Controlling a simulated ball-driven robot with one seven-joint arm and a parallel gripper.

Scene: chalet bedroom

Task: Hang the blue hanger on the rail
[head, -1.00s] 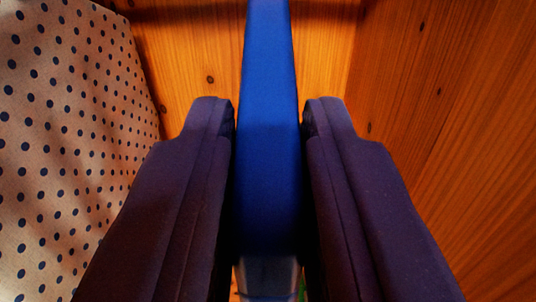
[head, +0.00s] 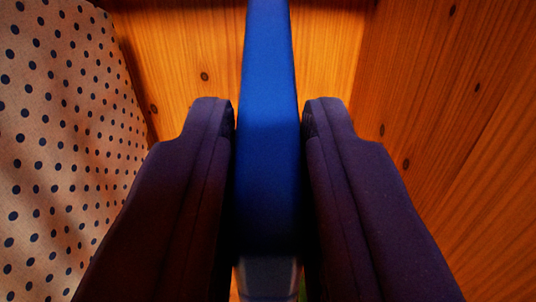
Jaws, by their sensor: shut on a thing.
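The blue hanger (head: 268,130) shows as a straight blue bar, running from the top edge of the head view down between my fingers. My gripper (head: 268,125) is shut on it, with one dark purple finger on each side. The hanger's upper end runs out of the picture, so its hook and full shape are hidden. The rail is not in view.
A cloth with dark polka dots (head: 60,150) hangs close on the left. A wooden panel (head: 180,60) lies behind the hanger, and a wooden wall (head: 450,120) stands close on the right.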

